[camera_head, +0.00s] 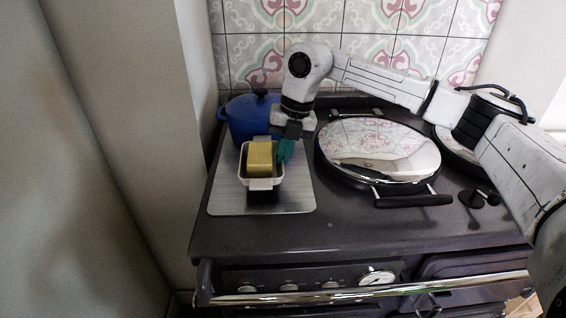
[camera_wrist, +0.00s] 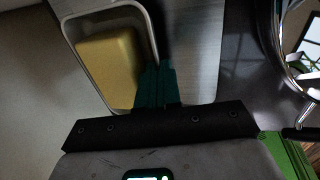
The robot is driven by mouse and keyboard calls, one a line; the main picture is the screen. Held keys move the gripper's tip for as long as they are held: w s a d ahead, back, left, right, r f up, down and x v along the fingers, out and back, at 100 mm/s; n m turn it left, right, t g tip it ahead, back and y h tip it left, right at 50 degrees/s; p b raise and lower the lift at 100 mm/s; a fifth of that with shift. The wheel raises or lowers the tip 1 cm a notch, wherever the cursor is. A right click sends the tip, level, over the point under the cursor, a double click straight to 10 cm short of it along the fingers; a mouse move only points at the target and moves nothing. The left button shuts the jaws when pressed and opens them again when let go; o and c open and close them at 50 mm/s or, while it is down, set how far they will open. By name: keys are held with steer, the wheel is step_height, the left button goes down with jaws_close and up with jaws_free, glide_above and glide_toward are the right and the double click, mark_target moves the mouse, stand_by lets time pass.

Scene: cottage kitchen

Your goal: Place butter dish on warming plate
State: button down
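The butter dish (camera_head: 261,184) is a white rectangular dish with a yellow block of butter (camera_head: 260,158) in it. It is over the left part of the warming plate (camera_head: 295,197), a flat silver sheet on the stove top; I cannot tell if it rests fully on it. My gripper (camera_head: 285,150) points down at the dish's right side. In the wrist view the teal fingers (camera_wrist: 157,84) are close together at the dish's right rim (camera_wrist: 152,40), with the wall seemingly between them. The fingertips are partly hidden.
A blue lidded pot (camera_head: 250,115) stands right behind the dish. A round chrome hotplate lid (camera_head: 378,150) lies to the right, with a dark handle in front. A wall is close on the left. The plate's front and right parts are bare.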

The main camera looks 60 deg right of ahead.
steer(key=shift+d+x, duration=0.1)
steer(key=shift+x, duration=0.7)
steer(key=shift+d+x, duration=0.15)
steer(key=shift+x, duration=0.7)
steer(key=shift+s+f, duration=0.15)
steer(key=shift+f, duration=0.05)
steer(key=c, duration=1.3)
jaws_free()
steer(key=shift+c, duration=0.2)
steer(key=shift+r, duration=0.1)
steer(key=v, duration=1.2)
